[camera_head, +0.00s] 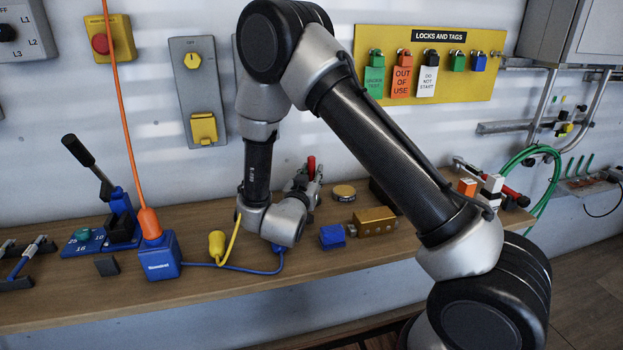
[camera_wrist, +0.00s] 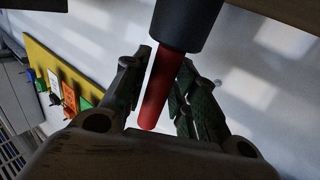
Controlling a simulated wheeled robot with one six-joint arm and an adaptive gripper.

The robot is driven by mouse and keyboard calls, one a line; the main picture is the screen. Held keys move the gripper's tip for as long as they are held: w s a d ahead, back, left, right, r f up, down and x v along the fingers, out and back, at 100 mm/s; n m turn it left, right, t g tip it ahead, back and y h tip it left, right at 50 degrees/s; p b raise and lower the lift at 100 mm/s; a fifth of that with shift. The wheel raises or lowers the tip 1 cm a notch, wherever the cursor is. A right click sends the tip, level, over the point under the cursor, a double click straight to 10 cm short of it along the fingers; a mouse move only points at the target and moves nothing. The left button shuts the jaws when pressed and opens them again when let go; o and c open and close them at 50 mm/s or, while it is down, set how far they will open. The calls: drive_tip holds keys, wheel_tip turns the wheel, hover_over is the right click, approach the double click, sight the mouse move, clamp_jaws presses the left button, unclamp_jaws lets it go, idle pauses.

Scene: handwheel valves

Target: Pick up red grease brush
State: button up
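The grease brush shows in the wrist view as a red handle (camera_wrist: 160,95) with a thick black part (camera_wrist: 186,22) at the top of the picture. My gripper (camera_wrist: 163,85) has one dark finger on each side of the red handle. A narrow gap shows between the handle and the left finger; the right finger is very close, and contact there cannot be judged. In the head view the brush's red part (camera_head: 311,167) stands up at my gripper (camera_head: 307,185), above the shelf. Its lower part is hidden by my gripper and wrist.
A yellow lock board (camera_head: 345,45) hangs on the wall behind.

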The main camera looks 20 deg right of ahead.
sight(312, 157)
clamp_jaws()
wheel_tip(312, 157, up, 10)
idle(0.6)
